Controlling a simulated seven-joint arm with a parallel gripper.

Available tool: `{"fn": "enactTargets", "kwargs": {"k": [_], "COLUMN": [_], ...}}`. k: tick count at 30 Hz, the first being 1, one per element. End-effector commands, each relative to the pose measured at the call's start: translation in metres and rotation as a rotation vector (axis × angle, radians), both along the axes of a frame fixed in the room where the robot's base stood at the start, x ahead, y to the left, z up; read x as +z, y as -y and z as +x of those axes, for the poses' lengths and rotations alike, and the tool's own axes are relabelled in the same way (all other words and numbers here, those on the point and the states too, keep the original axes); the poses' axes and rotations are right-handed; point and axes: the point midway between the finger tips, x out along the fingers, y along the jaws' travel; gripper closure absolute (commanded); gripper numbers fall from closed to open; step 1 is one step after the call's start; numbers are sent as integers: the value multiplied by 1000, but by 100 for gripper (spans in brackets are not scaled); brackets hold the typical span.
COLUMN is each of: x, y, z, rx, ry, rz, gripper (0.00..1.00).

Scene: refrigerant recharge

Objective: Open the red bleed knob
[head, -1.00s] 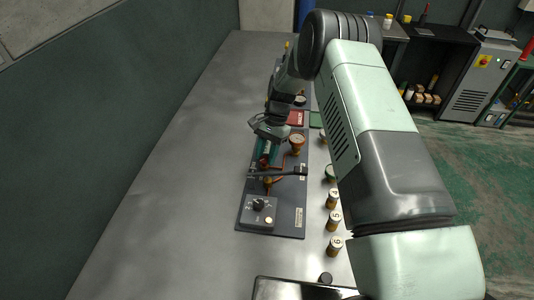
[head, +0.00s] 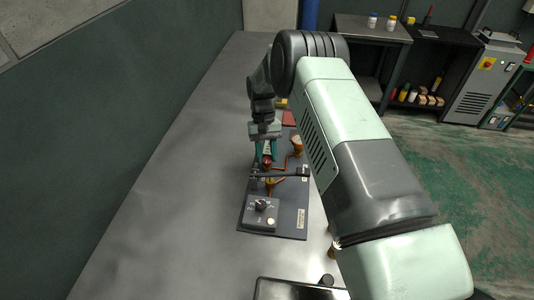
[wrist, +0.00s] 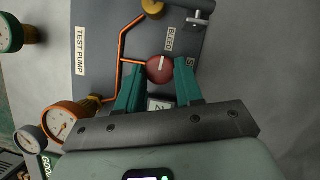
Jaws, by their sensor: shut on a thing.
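The red bleed knob (wrist: 160,69) is round with a pale line on top. It sits on the dark panel (wrist: 100,55) beside the BLEED label (wrist: 173,40) in the wrist view. My gripper (wrist: 160,77) has its two teal fingers on either side of the knob and is shut on it. The pale line runs nearly up and down in the wrist view. In the head view my gripper (head: 266,157) points down over the panel (head: 291,215), and only a little of the red knob (head: 267,165) shows between the fingers.
A black bar (head: 283,174) crosses the panel just in front of the knob. A grey box with a black dial (head: 261,212) stands at the panel's near end. An orange gauge (wrist: 62,127) is close to the left finger. The table left of the panel is clear.

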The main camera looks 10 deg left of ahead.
Motion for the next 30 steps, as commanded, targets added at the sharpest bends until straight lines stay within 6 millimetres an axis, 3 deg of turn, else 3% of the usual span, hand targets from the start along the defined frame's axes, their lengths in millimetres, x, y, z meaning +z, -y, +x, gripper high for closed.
{"fn": "enactTargets", "kwargs": {"k": [21, 22, 26, 30], "x": [0, 0, 0, 0], "y": [0, 0, 0, 0], "z": [0, 0, 0, 0], "rx": [70, 70, 69, 69], "ry": [0, 0, 0, 0], "rz": [-2, -2, -1, -1], "gripper": [95, 60, 40, 39]}}
